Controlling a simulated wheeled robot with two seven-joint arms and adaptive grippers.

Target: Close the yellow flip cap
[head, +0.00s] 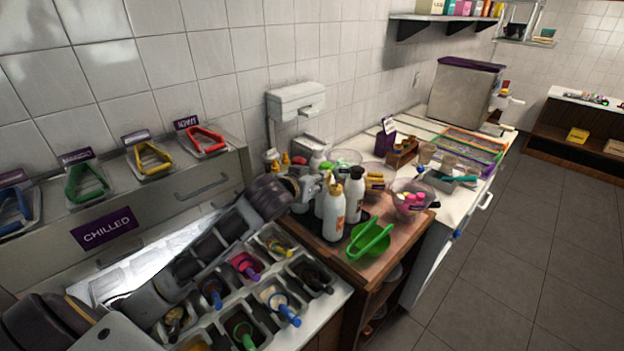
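A white squeeze bottle (334,220) with an orange label stands among other bottles on the wooden-topped counter. Its cap (335,188) is yellow-orange; it is too small here to tell whether the cap is open or shut. My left arm reaches in from the lower left, and my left gripper (316,187) is at the bottles' tops, just left of the yellow cap. The fingers blend with the bottles, so their opening and any contact are unclear. My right gripper is not in view.
A dark-capped bottle (355,195) stands close to the right. Smaller orange-capped bottles (285,159) stand behind.

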